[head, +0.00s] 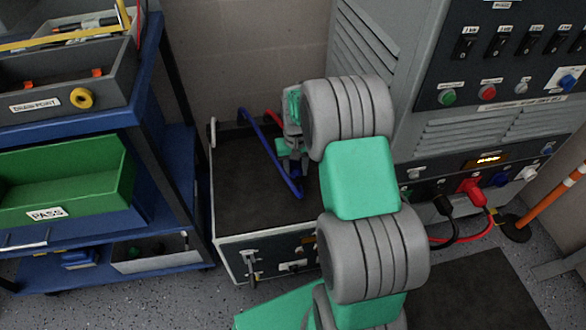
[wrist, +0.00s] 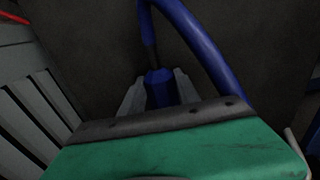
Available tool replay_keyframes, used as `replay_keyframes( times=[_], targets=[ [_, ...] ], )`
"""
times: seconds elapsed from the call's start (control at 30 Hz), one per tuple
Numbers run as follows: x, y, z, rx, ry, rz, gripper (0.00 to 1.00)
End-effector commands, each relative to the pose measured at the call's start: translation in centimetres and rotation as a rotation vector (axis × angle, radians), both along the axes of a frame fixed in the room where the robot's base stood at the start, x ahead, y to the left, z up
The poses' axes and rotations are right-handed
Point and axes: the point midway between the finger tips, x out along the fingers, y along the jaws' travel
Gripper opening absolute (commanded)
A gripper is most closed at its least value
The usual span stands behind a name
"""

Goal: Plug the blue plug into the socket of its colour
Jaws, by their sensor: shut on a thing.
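The blue plug (wrist: 158,90) sits between the two grey fingers of my gripper (wrist: 158,98) in the wrist view, with its blue cable (wrist: 205,45) looping up and away to the right. In the head view my gripper (head: 291,165) is above the dark-topped case, partly hidden by my arm. The blue cable (head: 268,150) hangs in a loop beside it. The plug's tip is hidden in both views.
The dark-topped case (head: 240,180) stands below my gripper, against the wall. The grey cabinet (head: 415,135) is to the right; a red plug (head: 470,187) and a black plug (head: 442,205) sit in its lower panel. A blue shelf cart (head: 150,110) stands left.

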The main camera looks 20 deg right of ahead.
Motion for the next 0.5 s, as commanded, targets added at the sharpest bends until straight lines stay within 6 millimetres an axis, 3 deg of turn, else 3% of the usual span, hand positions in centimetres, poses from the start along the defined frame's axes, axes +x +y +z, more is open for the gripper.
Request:
replay_keyframes(
  times=[0.23,0.5],
  targets=[
    [0.0,0.0,0.0,0.000,0.000,0.000,0.03],
    [0.0,0.0,1.6,0.000,-0.002,0.000,0.02]
  ],
)
